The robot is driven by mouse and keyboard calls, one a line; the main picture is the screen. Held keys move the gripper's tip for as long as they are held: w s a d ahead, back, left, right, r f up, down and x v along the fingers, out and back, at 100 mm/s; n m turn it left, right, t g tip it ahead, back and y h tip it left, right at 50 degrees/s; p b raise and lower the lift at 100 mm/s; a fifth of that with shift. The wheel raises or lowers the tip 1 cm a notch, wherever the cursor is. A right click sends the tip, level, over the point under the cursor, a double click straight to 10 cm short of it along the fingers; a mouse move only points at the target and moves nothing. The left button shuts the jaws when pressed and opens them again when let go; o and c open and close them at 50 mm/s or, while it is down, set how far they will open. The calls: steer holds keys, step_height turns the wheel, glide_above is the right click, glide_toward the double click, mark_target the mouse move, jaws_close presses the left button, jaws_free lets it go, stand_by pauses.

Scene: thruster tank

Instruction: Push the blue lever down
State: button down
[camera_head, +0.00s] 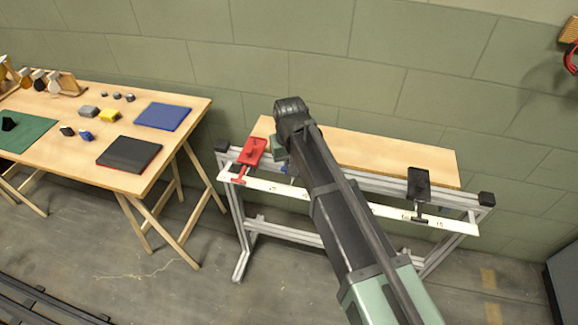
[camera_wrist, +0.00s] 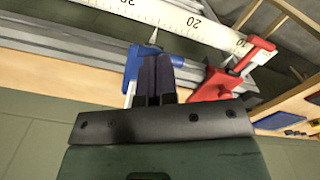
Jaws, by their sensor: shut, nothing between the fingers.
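The blue lever (camera_wrist: 131,66) shows in the wrist view behind and beside my fingers, its middle covered by them. In the head view my arm hides the fingertips. The red lever (camera_head: 251,152) stands just left of the gripper in the head view; it is to the right in the wrist view (camera_wrist: 222,84).
A black lever (camera_head: 419,184) is mounted at the bench's right end. A white ruler strip (camera_head: 262,184) runs along the bench front. A wooden board (camera_head: 385,155) lies behind the levers, near the wall. A wooden table (camera_head: 185,98) with small blocks stands left.

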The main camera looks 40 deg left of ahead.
step_height(320, 180, up, 9)
steer(key=p, duration=0.8)
steer(key=shift+f, duration=0.2)
steer(key=d+m, duration=1)
steer(key=d, duration=4.2)
steer(key=shift+w, duration=0.3)
